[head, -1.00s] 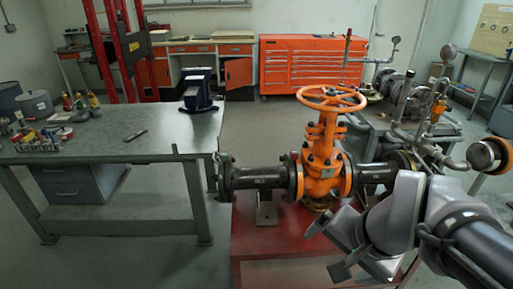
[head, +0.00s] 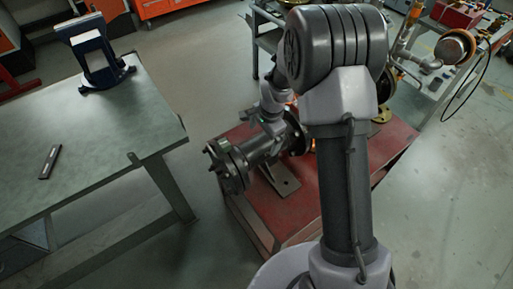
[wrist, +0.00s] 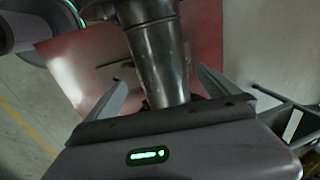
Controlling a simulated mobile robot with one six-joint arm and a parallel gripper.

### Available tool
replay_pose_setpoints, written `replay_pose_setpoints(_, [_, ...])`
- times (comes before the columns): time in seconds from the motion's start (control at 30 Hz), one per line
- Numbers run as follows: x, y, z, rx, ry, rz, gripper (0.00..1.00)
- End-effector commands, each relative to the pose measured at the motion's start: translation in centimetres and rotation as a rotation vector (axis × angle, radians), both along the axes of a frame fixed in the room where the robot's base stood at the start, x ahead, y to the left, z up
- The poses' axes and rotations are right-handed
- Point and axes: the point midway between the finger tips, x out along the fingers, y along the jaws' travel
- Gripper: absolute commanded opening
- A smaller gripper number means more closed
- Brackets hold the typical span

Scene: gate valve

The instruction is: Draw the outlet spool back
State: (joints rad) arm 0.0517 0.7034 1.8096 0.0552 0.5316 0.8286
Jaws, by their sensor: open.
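The dark grey flanged spool (head: 262,149), which I take as the outlet spool, lies on its bracket above the red base (head: 250,213) in the head view. Its bolted free flange (head: 228,168) faces left. In the wrist view a dark pipe (wrist: 157,50), seemingly this spool, runs down between my fingers. My gripper (wrist: 158,85) is open, with one finger on each side of the pipe. I see no grip on it, and contact cannot be told. The orange valve is almost wholly hidden behind my arm in the head view.
The green-grey workbench (head: 95,140) stands at left with a dark vise (head: 98,58) and a small dark bar (head: 49,162). A gauge and piping (head: 452,48) stand at the upper right. Floor is bare between bench and base, and at right.

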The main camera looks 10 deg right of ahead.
Motion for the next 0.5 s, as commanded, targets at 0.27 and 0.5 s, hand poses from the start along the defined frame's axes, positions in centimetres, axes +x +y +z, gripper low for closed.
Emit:
replay_pose_setpoints(0.27, [1.2,0.5,-6.8,0.0,0.0,0.002,1.0])
replay_pose_setpoints(0.5, [1.7,0.7,-9.3,0.0,-0.001,0.001,1.0])
